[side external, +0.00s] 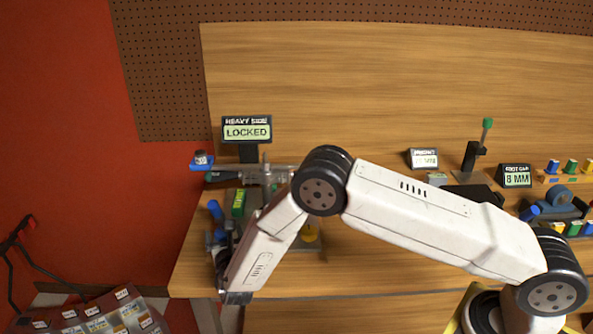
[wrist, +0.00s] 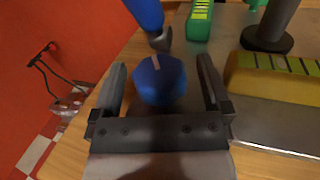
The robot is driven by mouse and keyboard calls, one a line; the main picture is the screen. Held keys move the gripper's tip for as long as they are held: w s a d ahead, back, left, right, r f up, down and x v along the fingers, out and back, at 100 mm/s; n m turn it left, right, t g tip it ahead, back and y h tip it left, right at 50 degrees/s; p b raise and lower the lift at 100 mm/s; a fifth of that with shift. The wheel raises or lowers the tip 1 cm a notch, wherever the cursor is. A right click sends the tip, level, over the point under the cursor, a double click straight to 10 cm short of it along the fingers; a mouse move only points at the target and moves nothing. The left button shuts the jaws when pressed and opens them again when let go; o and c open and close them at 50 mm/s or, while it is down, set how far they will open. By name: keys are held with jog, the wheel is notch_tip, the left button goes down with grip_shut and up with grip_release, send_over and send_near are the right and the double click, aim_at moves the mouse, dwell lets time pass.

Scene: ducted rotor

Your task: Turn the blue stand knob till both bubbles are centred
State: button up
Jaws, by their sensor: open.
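The blue stand knob (wrist: 158,82), with a pale mark on its top edge, sits between the two dark fingers of my gripper (wrist: 161,78) in the wrist view. The fingers are apart, with a visible gap on each side of the knob. A green level vial (wrist: 199,20) and a yellow level vial (wrist: 278,80) lie on the grey stand plate (wrist: 222,50). Both carry dark lines; I cannot make out the bubble positions. In the side view the green vial (side external: 239,203) shows, the yellow one (side external: 310,234) is partly hidden by my arm, and my gripper is mostly hidden.
A second blue part (wrist: 146,14) stands just beyond the knob. A dark post (wrist: 272,22) rises from the plate. Behind the stand, a display (side external: 247,129) reads "HEAVY SIDE LOCKED". Another display (side external: 515,176) reads "8 MM". The table's left edge is close to the knob.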

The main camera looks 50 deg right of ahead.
jog(key=shift+s, duration=0.1)
jog(key=shift+v, duration=3.85)
jog(key=shift+s+a+f, duration=0.15)
jog(key=shift+s+a, duration=0.1)
jog(key=shift+s, duration=0.2)
jog(key=shift+w, duration=0.1)
jog(key=shift+x, duration=3.85)
jog(key=shift+c, duration=0.2)
